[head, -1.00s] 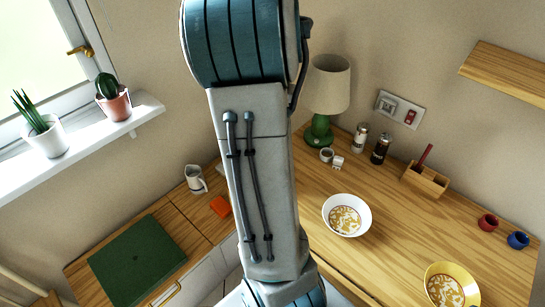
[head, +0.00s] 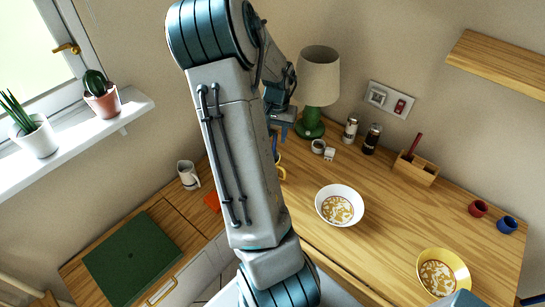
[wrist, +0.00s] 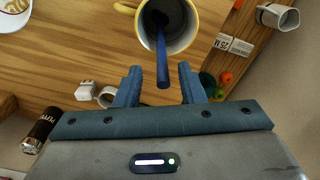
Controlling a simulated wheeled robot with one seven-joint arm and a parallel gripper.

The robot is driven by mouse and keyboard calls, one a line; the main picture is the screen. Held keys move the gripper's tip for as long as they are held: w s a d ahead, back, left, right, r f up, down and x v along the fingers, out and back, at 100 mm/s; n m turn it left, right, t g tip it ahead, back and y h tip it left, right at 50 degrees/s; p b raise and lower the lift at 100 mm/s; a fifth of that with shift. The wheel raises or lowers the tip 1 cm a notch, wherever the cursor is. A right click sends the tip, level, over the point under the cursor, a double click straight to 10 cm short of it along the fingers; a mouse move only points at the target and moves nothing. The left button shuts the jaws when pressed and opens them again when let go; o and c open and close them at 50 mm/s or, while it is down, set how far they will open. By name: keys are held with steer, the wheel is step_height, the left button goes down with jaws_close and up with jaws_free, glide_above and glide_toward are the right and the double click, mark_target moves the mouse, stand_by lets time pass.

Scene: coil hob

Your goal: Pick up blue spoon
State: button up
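The blue spoon (wrist: 162,55) stands in a yellow-rimmed mug (wrist: 193,28) in the wrist view, its handle sticking out toward my gripper. My gripper (wrist: 161,82) is open, with one finger on each side of the handle's end and a visible gap on both sides. In the head view my gripper (head: 284,122) is above the counter in front of the lamp. Part of the yellow mug (head: 281,173) shows beside my arm, which hides the rest. The spoon's lower end is inside the mug.
A green lamp (head: 310,128), a small white cup (head: 318,146) and two shakers (head: 361,137) stand behind. A white bowl (head: 339,206) sits to the right on the counter, and a wooden holder (head: 415,169) stands farther right. A white mug (head: 188,175) is at left.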

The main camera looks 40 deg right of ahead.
steer(key=shift+w+f, duration=0.2)
steer(key=shift+f, duration=1.7)
jaws_close()
steer(key=shift+r, duration=0.1)
